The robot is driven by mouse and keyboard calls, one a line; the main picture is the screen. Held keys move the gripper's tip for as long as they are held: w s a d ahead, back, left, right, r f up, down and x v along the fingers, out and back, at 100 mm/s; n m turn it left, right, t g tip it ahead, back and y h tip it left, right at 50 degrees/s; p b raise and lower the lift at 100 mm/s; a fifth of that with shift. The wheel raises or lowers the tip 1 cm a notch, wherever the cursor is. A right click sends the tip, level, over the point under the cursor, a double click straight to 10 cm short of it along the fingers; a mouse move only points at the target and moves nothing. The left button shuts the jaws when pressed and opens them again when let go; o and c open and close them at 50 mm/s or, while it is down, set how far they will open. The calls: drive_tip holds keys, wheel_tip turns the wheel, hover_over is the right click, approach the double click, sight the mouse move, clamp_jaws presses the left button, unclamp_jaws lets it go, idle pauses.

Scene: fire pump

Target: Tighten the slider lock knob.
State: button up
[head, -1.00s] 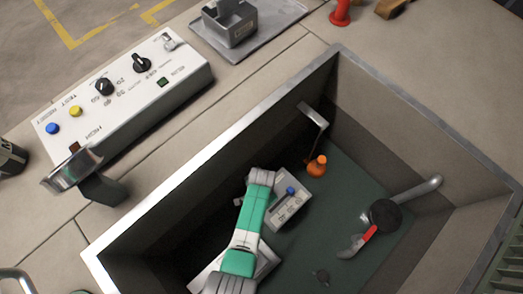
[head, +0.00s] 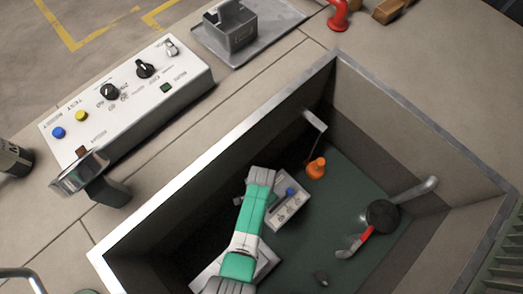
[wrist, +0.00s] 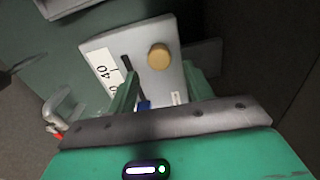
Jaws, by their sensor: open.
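A pale slider box (wrist: 185,72) with a printed scale, a dark slot and a round tan knob (wrist: 158,56) is in front of my gripper in the wrist view. The tan knob appears to be the lock knob. My gripper (wrist: 160,82) is open, with its green fingers on either side below the knob and apart from it. A blue part (wrist: 145,104) of the box shows between the fingers. In the head view the box (head: 286,205) lies in the pit, partly covered by my arm. The tan knob and the fingertips are hidden there.
The pit has a metal rim (head: 205,158) and steep walls around my arm. Inside are an orange object (head: 316,168) and a dark round part with a red-handled lever (head: 382,214). A control panel (head: 130,95) stands outside.

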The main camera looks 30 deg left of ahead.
wheel_tip(320, 180, up, 4)
drive_tip(key=shift+r+p, duration=0.15)
drive_tip(key=shift+p, duration=0.6)
